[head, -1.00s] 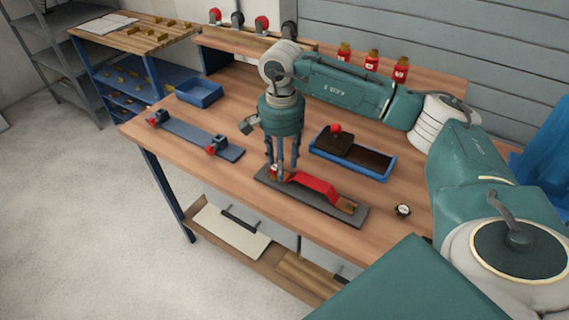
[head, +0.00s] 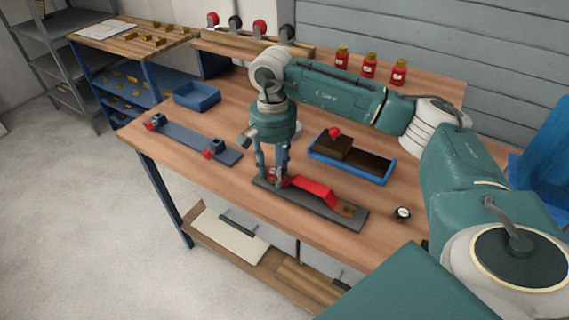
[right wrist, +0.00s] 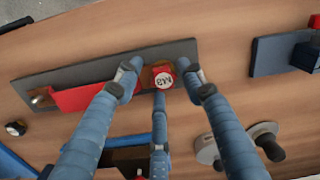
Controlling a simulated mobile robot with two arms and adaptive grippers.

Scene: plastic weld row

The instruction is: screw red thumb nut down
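The red thumb nut (right wrist: 162,77), with a pale marked top, sits at one end of a dark grey fixture plate (right wrist: 185,50). A red part (right wrist: 85,97) lies along the plate; it also shows in the head view (head: 315,188). My right gripper (head: 274,181) points down over the plate's left end, where its fingers mostly hide the nut. In the right wrist view its three fingers (right wrist: 160,77) stand around the nut, with small gaps visible at the sides. Whether the third finger touches it is unclear. My left gripper is out of view.
A blue tray (head: 378,177) with a red-knobbed brown block (head: 335,146) stands behind the plate. A second plate with red knobs (head: 185,138) lies to the left, near an empty blue bin (head: 197,96). A small round dial (head: 402,213) lies at right. Red bottles (head: 369,66) stand at the back.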

